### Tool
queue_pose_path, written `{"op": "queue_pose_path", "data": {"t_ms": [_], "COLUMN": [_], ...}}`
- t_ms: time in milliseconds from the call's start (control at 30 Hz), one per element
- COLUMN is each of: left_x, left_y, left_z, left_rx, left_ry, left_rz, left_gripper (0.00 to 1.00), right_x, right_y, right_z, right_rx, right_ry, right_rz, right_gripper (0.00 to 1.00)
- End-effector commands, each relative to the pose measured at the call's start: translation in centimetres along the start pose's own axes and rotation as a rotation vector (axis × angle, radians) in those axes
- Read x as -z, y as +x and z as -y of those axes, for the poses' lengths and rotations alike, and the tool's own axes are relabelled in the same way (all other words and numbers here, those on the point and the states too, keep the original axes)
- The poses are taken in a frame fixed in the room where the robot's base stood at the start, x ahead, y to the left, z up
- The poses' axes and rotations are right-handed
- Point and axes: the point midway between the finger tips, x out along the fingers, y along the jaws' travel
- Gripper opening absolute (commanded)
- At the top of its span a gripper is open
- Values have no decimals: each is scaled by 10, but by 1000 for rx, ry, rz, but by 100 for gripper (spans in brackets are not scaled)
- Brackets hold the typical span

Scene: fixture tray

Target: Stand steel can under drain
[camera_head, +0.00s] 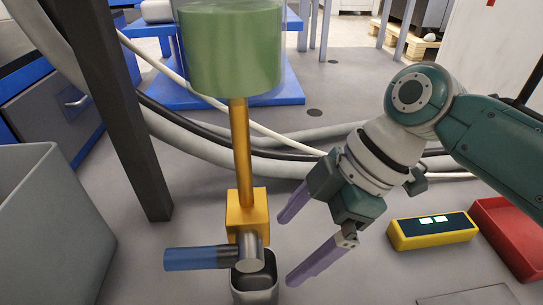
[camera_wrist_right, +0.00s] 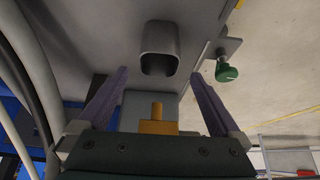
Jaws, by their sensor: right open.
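The steel can (camera_head: 255,297) stands upright at the bottom of the head view, its rounded-square mouth open. The grey drain spout (camera_head: 248,254) shows at its mouth; I cannot tell if it is exactly centred over it. The spout joins a gold valve block (camera_head: 245,212) with a blue handle (camera_head: 196,258), below a green tank (camera_head: 231,48). My right gripper (camera_head: 287,252) is open and empty, right of the can and valve, fingers pointing left. In the right wrist view the can (camera_wrist_right: 162,35) lies ahead, apart from the fingers. My left gripper is not in view.
A grey bin (camera_head: 50,225) stands at left. A yellow device (camera_head: 432,231) and a red tray (camera_head: 510,232) lie at right. A green knob (camera_wrist_right: 227,72) shows in the wrist view.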

Motion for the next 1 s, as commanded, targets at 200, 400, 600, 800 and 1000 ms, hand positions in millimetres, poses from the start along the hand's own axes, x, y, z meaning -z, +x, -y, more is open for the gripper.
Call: {"op": "queue_pose_path", "data": {"t_ms": [200,400,600,800,1000], "left_x": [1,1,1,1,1], "left_y": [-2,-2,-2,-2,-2], "left_z": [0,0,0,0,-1], "left_rx": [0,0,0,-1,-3], "left_ry": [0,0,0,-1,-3], "left_rz": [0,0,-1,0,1], "left_gripper": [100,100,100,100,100], "right_x": [0,-8,-37,-72,-89], "right_y": [-4,6,0,-50,-90], "right_z": [0,25,91,148,176], "right_rx": [1,-17,-166,-411,-573], "right_ry": [1,116,538,1007,1249], "right_rz": [0,30,123,188,201], "right_gripper": [100,100,100,100,100]}}
